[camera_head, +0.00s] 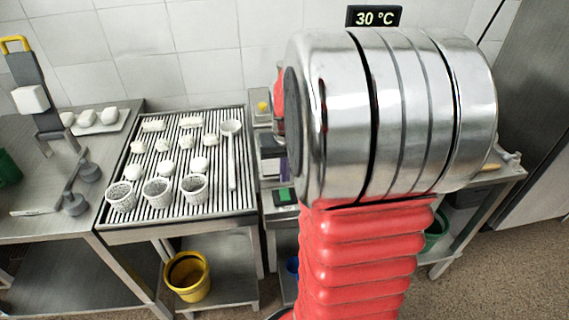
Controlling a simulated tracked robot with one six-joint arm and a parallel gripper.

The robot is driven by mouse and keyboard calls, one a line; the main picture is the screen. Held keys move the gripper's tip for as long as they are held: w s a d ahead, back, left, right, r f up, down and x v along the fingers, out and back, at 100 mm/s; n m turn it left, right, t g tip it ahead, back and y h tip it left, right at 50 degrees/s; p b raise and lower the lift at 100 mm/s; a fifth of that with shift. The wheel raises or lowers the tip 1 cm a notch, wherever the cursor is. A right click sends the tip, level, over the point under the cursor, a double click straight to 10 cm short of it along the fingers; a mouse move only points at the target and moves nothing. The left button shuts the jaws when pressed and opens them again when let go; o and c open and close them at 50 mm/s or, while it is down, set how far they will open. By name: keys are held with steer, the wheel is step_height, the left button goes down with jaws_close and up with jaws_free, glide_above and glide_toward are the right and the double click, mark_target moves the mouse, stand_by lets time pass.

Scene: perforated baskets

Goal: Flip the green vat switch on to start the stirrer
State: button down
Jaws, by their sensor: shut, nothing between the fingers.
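A small green patch in a dark frame (284,195) shows on the front of a metal unit right of the ribbed draining table. It may be the green switch, but it is too small to tell, and I cannot tell whether it is on or off. No vat or stirrer can be made out. My own large silver and red arm fills the middle and right of the view and hides what is behind it. My gripper cannot be seen in this view.
The ribbed draining table (110,213) holds several white perforated baskets (158,191) and white pieces. A yellow bucket (187,277) stands on its lower shelf. A ladle (231,150) lies at its right. A temperature display (373,16) reads 30 °C. Floor is bare at lower right.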

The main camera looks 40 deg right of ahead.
mark_target(284, 190)
steer(key=shift+w+d+f, duration=0.1)
steer(key=shift+w+f, duration=0.05)
steer(key=shift+f, duration=0.75)
steer(key=shift+w+d+f, duration=0.1)
steer(key=shift+w+f, duration=0.05)
steer(key=shift+f, duration=0.8)
steer(key=shift+w+d+f, duration=0.1)
steer(key=shift+w+f, duration=0.05)
steer(key=shift+f, duration=0.75)
